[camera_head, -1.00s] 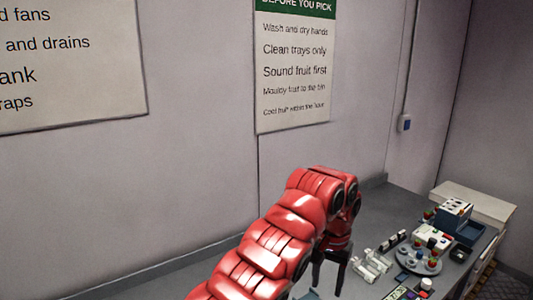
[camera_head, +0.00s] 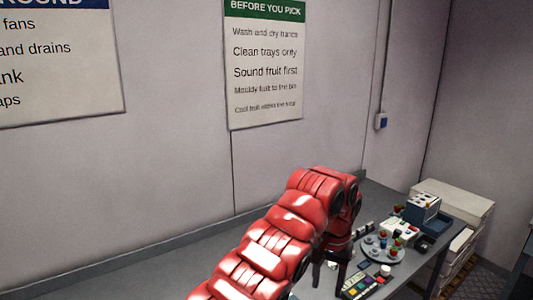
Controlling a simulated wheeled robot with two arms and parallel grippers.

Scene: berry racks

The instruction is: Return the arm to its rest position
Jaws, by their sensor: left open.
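My left arm is red and segmented and rises from the bottom of the head view, bending over near the middle. My left gripper (camera_head: 329,274) hangs at its end, pointing down over the grey counter. Its dark fingers are apart, with nothing seen between them. The near part of the gripper is partly hidden by my arm. My right gripper is not in the view.
The grey counter (camera_head: 190,252) runs along the wall. To the right of the gripper are a round tray (camera_head: 371,252) with small items, a blue and white device (camera_head: 422,207) and a colored-button box (camera_head: 358,286). White stacked boxes (camera_head: 455,200) stand beyond the counter.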

